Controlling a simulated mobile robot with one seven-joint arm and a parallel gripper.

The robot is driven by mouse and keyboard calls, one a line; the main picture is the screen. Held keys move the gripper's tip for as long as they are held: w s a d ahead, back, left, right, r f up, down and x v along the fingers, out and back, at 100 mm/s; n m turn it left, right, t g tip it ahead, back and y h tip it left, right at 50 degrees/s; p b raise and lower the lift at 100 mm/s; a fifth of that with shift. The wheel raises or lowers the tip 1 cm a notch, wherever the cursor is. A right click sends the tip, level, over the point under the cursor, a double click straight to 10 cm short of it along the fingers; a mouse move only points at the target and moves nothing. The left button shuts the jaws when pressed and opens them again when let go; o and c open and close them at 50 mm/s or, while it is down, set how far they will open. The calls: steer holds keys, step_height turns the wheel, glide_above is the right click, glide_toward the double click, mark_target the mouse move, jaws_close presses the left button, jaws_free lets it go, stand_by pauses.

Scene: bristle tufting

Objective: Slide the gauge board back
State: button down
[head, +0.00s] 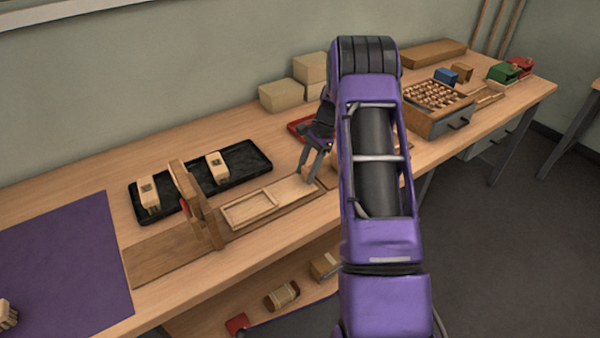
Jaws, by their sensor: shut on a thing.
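The gauge board (285,191) is a pale flat wooden board with a shallow framed recess at its left part. It lies on a darker long wooden base (160,256) on the bench, to the right of an upright wooden gate (187,192). My gripper (307,177) points down at the right end of the board, its dark fingers shut there. The exact part between the fingertips is too small to make out. My purple arm hides the bench just right of it.
A black tray (190,188) with two bristled blocks lies behind the gate. A purple mat (65,262) covers the left of the bench. Pale blocks (282,95) stand by the wall. A wooden box of small pieces (436,117) is right of my arm.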

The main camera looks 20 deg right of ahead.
steer(key=shift+w+d, duration=0.1)
steer(key=shift+d, duration=0.45)
steer(key=shift+c, duration=1.6)
jaws_free()
steer(key=p+v, duration=0.1)
steer(key=v, duration=1.6)
steer(key=shift+r, duration=0.25)
steer(key=shift+a, duration=0.1)
